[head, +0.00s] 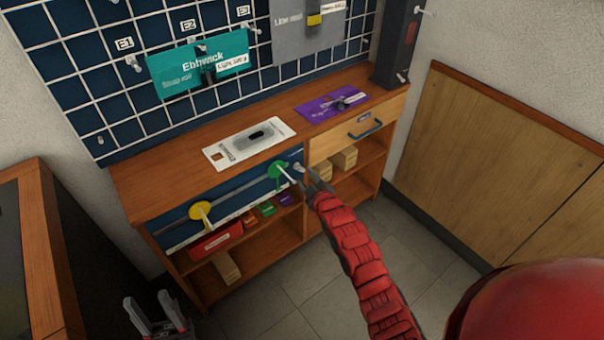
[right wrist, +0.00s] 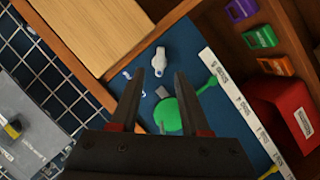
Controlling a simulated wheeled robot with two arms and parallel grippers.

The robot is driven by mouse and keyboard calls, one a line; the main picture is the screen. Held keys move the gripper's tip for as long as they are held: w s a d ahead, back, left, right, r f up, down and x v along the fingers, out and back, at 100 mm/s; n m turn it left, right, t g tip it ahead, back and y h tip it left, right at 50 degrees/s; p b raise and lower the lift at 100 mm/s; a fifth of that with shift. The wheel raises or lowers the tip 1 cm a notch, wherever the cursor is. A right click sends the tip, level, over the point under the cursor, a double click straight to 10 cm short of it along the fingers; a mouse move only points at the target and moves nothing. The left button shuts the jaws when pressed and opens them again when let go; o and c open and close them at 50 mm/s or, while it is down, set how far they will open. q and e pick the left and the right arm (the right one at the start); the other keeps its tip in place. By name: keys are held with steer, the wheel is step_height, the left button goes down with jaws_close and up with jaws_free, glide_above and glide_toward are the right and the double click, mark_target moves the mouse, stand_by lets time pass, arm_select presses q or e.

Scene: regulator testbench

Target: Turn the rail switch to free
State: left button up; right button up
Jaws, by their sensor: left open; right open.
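The small white knob (right wrist: 159,62), which looks like the rail switch, sits on the dark blue front panel, with small white marks beside it. It also shows in the head view (head: 297,167) near the panel's right end. My right gripper (head: 307,178) is open in front of the panel. In the right wrist view its fingers (right wrist: 159,75) point toward the knob, with nothing held between them. The green slider disc (right wrist: 178,114) is close by, partly behind a finger; it also shows in the head view (head: 277,170). My left gripper (head: 156,308) is open and empty, low at the bottom left.
A yellow slider (head: 201,214) sits further left on the same rail. A drawer with a dark handle (head: 366,131) is right of the panel. Shelves below hold a red box (head: 215,241) and small coloured boxes. A white card (head: 235,151) lies on the top.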

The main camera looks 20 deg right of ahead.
mark_target(300, 170)
steer(key=b+x, duration=0.1)
steer(key=x, duration=0.2)
steer(key=shift+w+f, duration=0.2)
steer(key=shift+w, duration=0.45)
jaws_close()
